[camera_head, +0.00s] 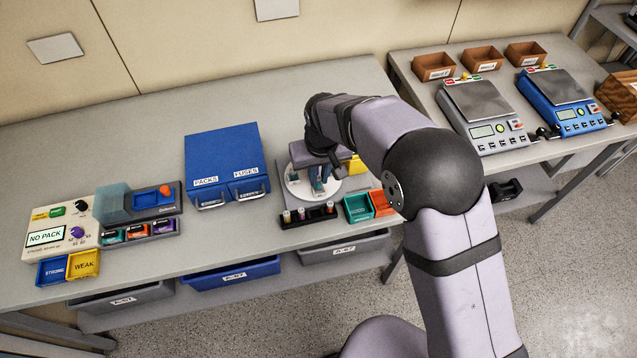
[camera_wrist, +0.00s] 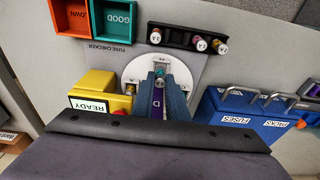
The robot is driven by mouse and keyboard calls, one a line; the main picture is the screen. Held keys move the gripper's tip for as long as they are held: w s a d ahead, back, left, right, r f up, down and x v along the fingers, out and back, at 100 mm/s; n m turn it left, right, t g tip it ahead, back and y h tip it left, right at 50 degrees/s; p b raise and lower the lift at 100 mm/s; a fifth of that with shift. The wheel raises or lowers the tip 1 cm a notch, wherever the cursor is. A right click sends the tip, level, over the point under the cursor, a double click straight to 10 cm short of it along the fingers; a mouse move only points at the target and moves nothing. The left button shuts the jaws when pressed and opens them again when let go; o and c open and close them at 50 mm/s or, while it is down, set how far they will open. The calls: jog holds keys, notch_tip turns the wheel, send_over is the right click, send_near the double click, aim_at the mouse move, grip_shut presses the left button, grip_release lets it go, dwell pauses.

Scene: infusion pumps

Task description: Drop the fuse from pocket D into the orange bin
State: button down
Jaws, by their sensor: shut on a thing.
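My gripper (camera_wrist: 160,84) points down over the round white dial (camera_wrist: 135,70) of the fuse checker; in the head view (camera_head: 320,184) it is partly hidden by my arm. Its blue fingers are shut on a small fuse (camera_wrist: 159,72), whose greenish end shows between the tips. A purple strip marked D (camera_wrist: 157,112) shows between the fingers. I cannot tell whether the fuse is still seated in its pocket. The orange bin (camera_wrist: 70,30), with its label partly cut off, is at the upper left of the wrist view; in the head view (camera_head: 381,203) it is right of my gripper.
The green GOOD bin (camera_head: 357,208) adjoins the orange bin. A black rack (camera_head: 308,215) with several fuses stands in front of the dial. A yellow READY box (camera_wrist: 95,95) is beside the dial. A blue cabinet (camera_head: 225,160) is to the left.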

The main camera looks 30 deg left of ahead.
aim_at(319, 180)
jog(key=shift+r+p, duration=1.8)
jog(key=shift+r, duration=0.75)
jog(key=w+d+r+m, duration=0.2)
jog(key=w+d+r, duration=0.1)
jog(key=w+d, duration=0.25)
jog(key=d+f+n+p, duration=0.1)
jog(key=d+f+n, duration=0.1)
jog(key=d, duration=1)
jog(key=shift+w+d+f+p, duration=0.15)
jog(key=shift+w+f+p, duration=0.2)
jog(key=shift+f, duration=0.5)
jog(key=shift+s, duration=0.1)
